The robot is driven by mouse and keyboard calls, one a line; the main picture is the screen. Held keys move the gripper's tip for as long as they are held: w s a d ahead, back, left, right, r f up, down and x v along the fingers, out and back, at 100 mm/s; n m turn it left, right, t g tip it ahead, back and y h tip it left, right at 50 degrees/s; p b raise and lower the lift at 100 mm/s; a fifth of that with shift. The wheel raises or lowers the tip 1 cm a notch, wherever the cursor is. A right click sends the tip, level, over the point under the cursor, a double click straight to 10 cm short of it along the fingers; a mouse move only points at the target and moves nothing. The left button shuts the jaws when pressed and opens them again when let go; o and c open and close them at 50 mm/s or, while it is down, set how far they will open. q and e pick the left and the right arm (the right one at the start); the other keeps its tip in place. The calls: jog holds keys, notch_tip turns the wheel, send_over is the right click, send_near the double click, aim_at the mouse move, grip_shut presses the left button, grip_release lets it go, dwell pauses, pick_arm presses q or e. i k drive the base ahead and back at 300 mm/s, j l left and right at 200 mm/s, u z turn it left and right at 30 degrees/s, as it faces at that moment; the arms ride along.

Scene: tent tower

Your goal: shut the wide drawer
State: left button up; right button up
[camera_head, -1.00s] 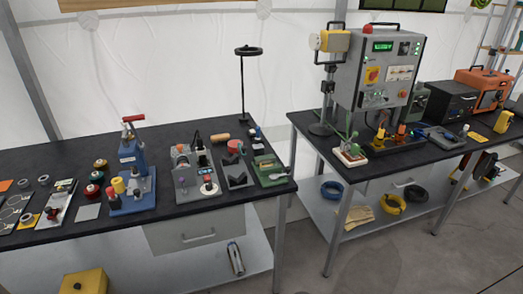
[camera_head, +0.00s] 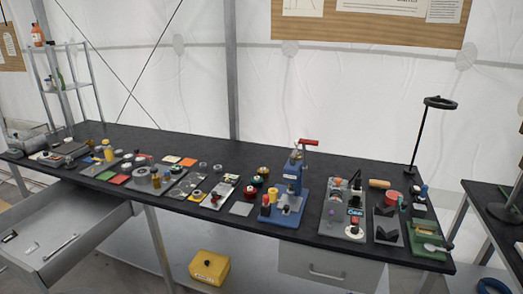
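The wide drawer (camera_head: 60,230) is at the lower left, under the left part of the long black bench (camera_head: 240,163). It is pulled well out toward me. A few small items lie inside, among them a silvery tool (camera_head: 61,247). Its front runs out of the picture at the bottom left. A second, narrower drawer (camera_head: 326,266) with a bar handle sits closed under the bench's right part. Neither of my grippers shows in the view.
The bench top carries many small tools and parts, with a blue press (camera_head: 291,190) and a black ring lamp (camera_head: 428,135) on the right. A yellow box (camera_head: 210,267) is on the lower shelf. A bench leg (camera_head: 158,247) stands just right of the wide drawer. Another bench begins at the right edge.

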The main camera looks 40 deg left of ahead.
aim_at(50, 217)
jog(key=u, duration=2.9)
jog(key=i+j, duration=0.1)
jog(key=i, duration=0.1)
